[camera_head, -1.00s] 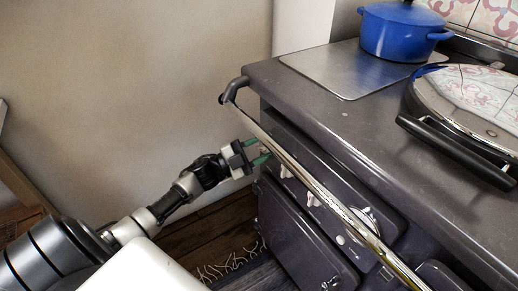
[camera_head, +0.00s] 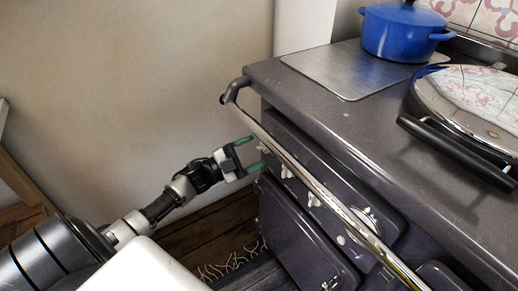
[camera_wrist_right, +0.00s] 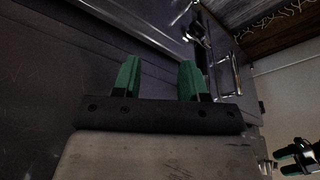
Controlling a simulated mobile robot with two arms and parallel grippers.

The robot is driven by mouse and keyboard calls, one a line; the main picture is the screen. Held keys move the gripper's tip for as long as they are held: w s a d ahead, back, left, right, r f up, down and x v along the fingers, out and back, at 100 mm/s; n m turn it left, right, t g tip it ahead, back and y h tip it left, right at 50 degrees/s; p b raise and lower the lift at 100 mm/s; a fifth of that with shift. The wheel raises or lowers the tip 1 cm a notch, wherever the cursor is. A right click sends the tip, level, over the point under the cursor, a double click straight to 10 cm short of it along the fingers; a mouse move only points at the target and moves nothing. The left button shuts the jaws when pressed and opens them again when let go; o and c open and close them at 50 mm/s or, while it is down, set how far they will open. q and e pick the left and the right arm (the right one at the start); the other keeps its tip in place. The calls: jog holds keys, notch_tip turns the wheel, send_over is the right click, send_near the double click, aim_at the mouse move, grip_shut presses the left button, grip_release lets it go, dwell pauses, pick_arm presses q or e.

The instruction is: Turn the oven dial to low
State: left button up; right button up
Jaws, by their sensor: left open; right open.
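The oven's white dials sit on the dark front panel under the chrome rail; one dial (camera_head: 286,172) is nearest my left gripper and another dial (camera_head: 313,200) is further right. Their settings are too small to read. My left gripper (camera_head: 252,154), with green fingertips, is open and empty, just left of the nearest dial and apart from it. It also shows at the lower right edge of the right wrist view. My right gripper (camera_wrist_right: 159,78) is open and empty in the right wrist view, in front of dark stove surfaces. It is out of the head view.
The chrome rail (camera_head: 318,188) runs along the stove front, above and in front of the dials. A dark oven door (camera_head: 300,240) is below. A blue pot (camera_head: 402,32) and a round chrome lid (camera_head: 470,105) are on top.

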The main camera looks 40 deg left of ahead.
pick_arm(q)
jog(key=v, duration=0.8)
jog(key=shift+a, duration=0.15)
pick_arm(e)
jog(key=shift+w+f, duration=0.15)
jog(key=shift+f, duration=0.2)
pick_arm(q)
jog(key=shift+s+f, duration=0.1)
pick_arm(e)
jog(key=shift+r, duration=0.1)
